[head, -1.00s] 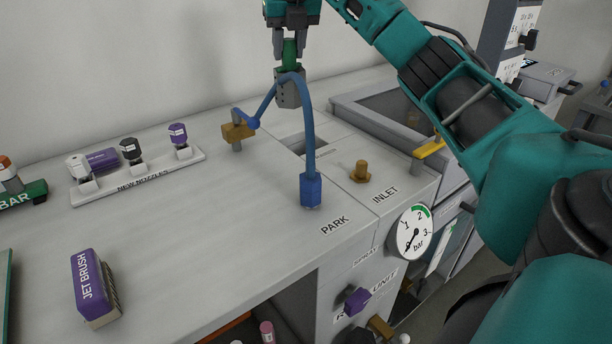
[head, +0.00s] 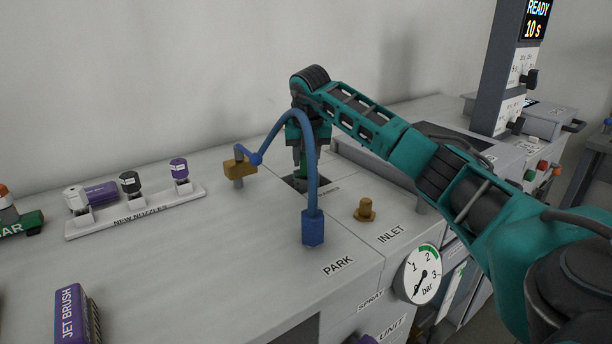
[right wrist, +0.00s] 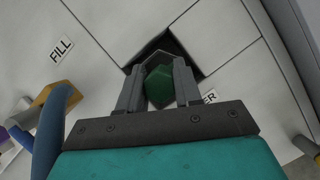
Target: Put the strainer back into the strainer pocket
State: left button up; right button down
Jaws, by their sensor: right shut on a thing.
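My right gripper (head: 303,166) is over the square strainer pocket (head: 291,181), pointing down. It is shut on the strainer's green handle, which shows between the fingers in the right wrist view (right wrist: 159,87). The strainer's grey body is mostly hidden below the handle, down at the pocket opening. The dark opening (right wrist: 178,45) shows beyond the fingers in the right wrist view. I cannot tell how deep the strainer sits. My left gripper is not in view.
A blue hose (head: 312,180) arches just in front of the pocket, from a brass fitting (head: 239,167) to a blue end (head: 313,228) near the PARK label. A brass inlet (head: 365,210) stands to the right. A nozzle rack (head: 135,212) is at the left.

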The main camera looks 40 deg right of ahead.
aim_at(306, 173)
notch_tip(306, 173, down, 4)
jog(key=shift+f+b, duration=0.1)
jog(key=shift+b, duration=0.2)
jog(key=shift+f, duration=0.15)
jog(key=shift+f, duration=0.15)
jog(key=c, duration=1.1)
grip_release()
jog(key=shift+o, duration=0.2)
